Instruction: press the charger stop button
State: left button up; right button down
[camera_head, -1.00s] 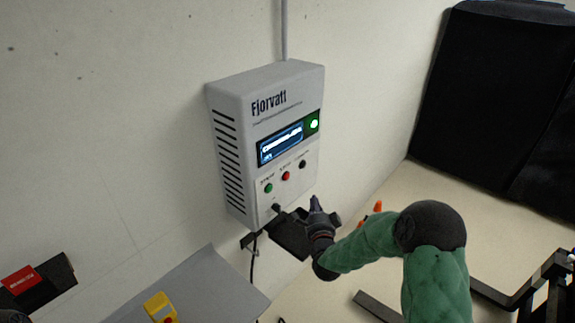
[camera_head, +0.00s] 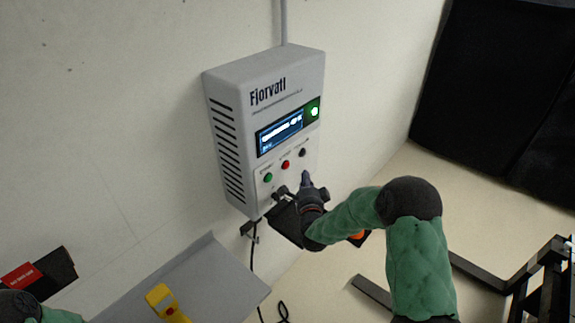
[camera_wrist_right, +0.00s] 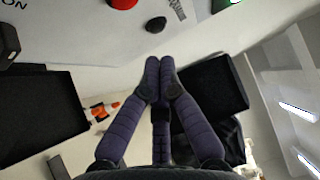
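The charger (camera_head: 240,130) is a light grey box on the wall with a lit display and a green lamp. Below the display sit a green button (camera_head: 268,177), a red button (camera_head: 285,165) and a black button (camera_head: 302,152); their labels are too small to read. My right gripper (camera_head: 306,178) is just below the red and black buttons, its fingertips pointing up toward the panel. In the right wrist view its fingers (camera_wrist_right: 159,66) are together and empty. The red button (camera_wrist_right: 123,2) and black button (camera_wrist_right: 156,24) lie beyond the tips, apart from them. My left gripper is out of view.
A plug and cable hang under the charger, next to my right gripper. A yellow device (camera_head: 166,302) lies on a grey panel (camera_head: 215,275) at lower left. A black covered cart (camera_head: 500,100) stands at right. A black frame (camera_head: 535,285) is at lower right.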

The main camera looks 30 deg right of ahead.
aim_at(286, 166)
jog(key=shift+w+a+b, duration=0.2)
jog(key=shift+w+a, duration=0.1)
jog(key=shift+w, duration=0.45)
jog(key=shift+w+a+b, duration=0.15)
jog(key=shift+w+a, duration=0.15)
jog(key=shift+w, duration=0.5)
jog(key=shift+w+a+b, duration=0.2)
jog(key=shift+w+a, duration=0.1)
jog(key=shift+w, duration=0.45)
jog(key=shift+w+a+b, duration=0.15)
jog(key=shift+w+b, duration=0.2)
jog(key=shift+b, duration=0.25)
